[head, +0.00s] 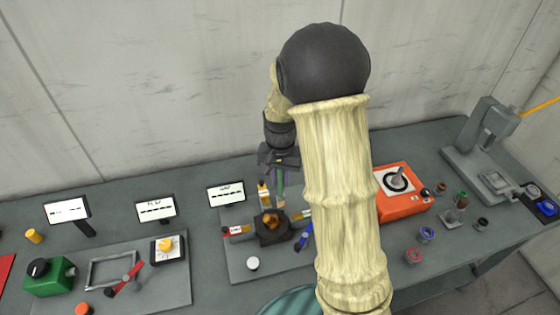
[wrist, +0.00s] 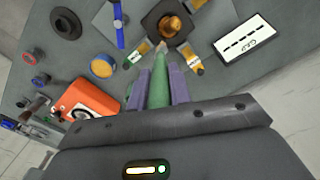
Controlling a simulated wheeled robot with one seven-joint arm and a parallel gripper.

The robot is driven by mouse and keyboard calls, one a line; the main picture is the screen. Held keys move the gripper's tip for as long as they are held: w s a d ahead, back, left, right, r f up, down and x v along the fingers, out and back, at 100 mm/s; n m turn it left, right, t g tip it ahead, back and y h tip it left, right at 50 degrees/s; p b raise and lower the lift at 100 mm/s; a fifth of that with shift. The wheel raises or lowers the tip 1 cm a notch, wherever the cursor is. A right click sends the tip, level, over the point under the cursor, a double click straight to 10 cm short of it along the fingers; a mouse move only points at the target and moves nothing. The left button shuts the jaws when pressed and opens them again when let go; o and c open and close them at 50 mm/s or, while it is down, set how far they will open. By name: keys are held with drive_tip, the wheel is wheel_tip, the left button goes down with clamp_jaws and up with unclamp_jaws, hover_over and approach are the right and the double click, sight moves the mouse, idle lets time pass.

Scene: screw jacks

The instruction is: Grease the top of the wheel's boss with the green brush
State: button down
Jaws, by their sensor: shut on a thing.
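My gripper (wrist: 160,85) has purple fingers and is shut on the green brush (wrist: 158,93). The brush points away from the wrist, and its pale tip is close to a dark block (wrist: 153,25). On this block (head: 273,236) sits a rounded orange-brown piece (wrist: 172,27), also visible in the head view (head: 270,220); it may be the boss, but I cannot be sure. I cannot tell whether the tip touches anything. A black disc with a raised middle (wrist: 66,22) lies farther off in the wrist view. In the head view my arm hides part of the work area.
Small labelled pieces surround the block, including a red-and-white one (head: 238,230) and a yellow one (head: 264,195). A blue piece (head: 305,235) lies to its right. A small display (head: 225,193) stands behind left. An orange box (head: 402,195) and several small parts lie to the right.

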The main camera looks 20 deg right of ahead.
wheel_tip(320, 180, up, 3)
drive_tip(key=shift+r+p, duration=0.15)
drive_tip(key=shift+p, duration=0.95)
drive_tip(key=shift+d, duration=0.1)
